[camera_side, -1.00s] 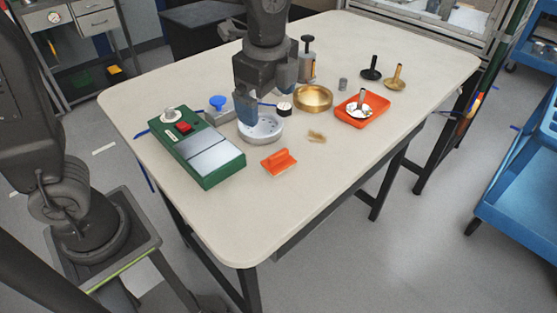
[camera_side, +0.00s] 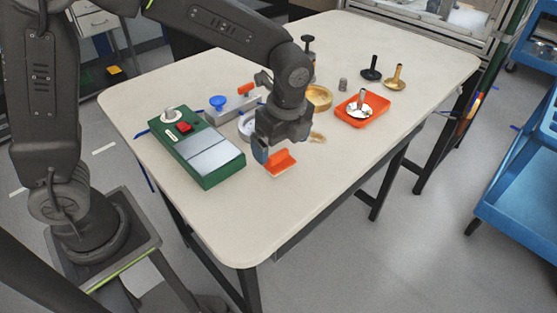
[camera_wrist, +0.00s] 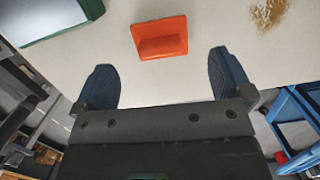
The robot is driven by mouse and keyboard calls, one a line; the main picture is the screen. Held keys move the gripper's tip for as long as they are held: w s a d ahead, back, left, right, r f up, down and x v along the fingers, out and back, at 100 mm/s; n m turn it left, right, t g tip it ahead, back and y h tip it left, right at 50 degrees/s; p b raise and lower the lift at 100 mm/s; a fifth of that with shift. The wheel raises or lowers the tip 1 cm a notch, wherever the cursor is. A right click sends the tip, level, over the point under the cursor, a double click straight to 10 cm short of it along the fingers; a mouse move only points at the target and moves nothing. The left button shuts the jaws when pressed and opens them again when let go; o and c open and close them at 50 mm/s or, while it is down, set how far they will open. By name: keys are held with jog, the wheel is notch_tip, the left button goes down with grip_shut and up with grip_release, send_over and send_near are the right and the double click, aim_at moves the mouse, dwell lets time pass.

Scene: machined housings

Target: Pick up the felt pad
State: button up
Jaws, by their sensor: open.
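The felt pad (camera_side: 281,163) looks like an orange flat block with a raised grip ridge and lies on the table. In the wrist view the pad (camera_wrist: 160,37) is near the top, between the lines of the two fingers but beyond their tips. My gripper (camera_wrist: 165,78) is open and empty, its two blue fingers well apart. In the side view my gripper (camera_side: 263,152) hangs just left of and above the pad, apart from it as far as I can tell. One finger is hidden there.
A green box (camera_side: 195,152) with a red button stands left of the pad. Behind my gripper are a white round part (camera_side: 246,128), partly hidden, and a brass ring (camera_side: 319,97). An orange tray (camera_side: 363,112) is at right. A brown smear (camera_wrist: 270,14) lies nearby. The table front is clear.

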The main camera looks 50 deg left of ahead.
aim_at(279, 153)
jog(key=f, duration=0.2)
jog(key=a+f, duration=0.1)
jog(key=f, duration=0.1)
jog(key=shift+w+f, duration=0.1)
jog(key=shift+c, duration=0.2)
jog(key=c, duration=1)
jog(key=shift+r, duration=0.7)
notch_tip(279, 153, up, 3)
jog(key=shift+r, duration=0.1)
jog(key=a+r, duration=0.2)
jog(key=a, duration=0.1)
jog(key=s+a+r, duration=0.1)
jog(key=a+r, duration=0.1)
jog(key=a, duration=0.2)
jog(key=s+a+r, duration=0.1)
jog(key=a+r, duration=0.1)
jog(key=a, duration=0.2)
jog(key=shift+s+a+r, duration=0.15)
jog(key=shift+s+r, duration=0.05)
jog(key=shift+s, duration=0.05)
